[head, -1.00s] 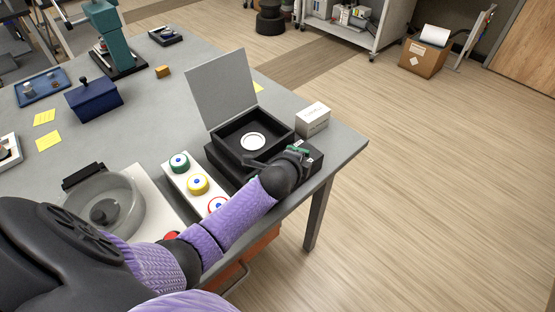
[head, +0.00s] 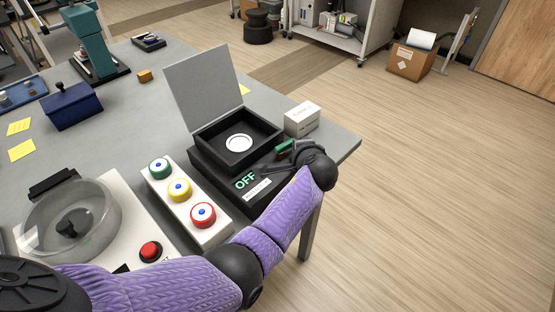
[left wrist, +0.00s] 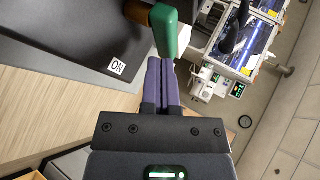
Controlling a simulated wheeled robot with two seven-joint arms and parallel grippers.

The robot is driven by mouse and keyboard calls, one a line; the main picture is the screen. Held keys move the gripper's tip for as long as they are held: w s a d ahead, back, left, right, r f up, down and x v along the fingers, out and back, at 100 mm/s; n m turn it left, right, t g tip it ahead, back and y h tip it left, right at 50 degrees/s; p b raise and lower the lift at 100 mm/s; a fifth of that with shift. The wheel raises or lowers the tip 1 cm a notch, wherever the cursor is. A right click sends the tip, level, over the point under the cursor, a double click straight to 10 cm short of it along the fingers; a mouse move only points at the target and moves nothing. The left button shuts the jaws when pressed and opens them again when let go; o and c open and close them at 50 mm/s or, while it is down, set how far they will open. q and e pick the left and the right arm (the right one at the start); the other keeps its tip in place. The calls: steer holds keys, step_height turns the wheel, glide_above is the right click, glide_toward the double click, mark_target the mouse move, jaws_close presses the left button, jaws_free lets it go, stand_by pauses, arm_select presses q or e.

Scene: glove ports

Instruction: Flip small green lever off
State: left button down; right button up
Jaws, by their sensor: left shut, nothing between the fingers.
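The small green lever (head: 284,146) is on the right side of a black box device (head: 222,180) with a raised grey lid. In the left wrist view the lever (left wrist: 164,30) stands just beyond my fingertips, near a white "ON" label (left wrist: 117,67). Green "OFF" lettering (head: 245,180) shows on the box's front. My left gripper (head: 272,164) is over the box's right end, beside the lever. In the left wrist view its fingers (left wrist: 161,68) are together and empty, very close to the lever; I cannot tell whether they touch. My right gripper is not in view.
A white panel with green, yellow and red buttons (head: 203,214) stands left of the box. A white carton (head: 302,118) stands behind the lever. A clear round bowl device (head: 68,216) with a red button is further left. The table's right edge is close by.

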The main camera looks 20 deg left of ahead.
arm_select(q)
steer(key=shift+w+a, duration=0.15)
steer(key=shift+w, duration=0.25)
stand_by(0.5)
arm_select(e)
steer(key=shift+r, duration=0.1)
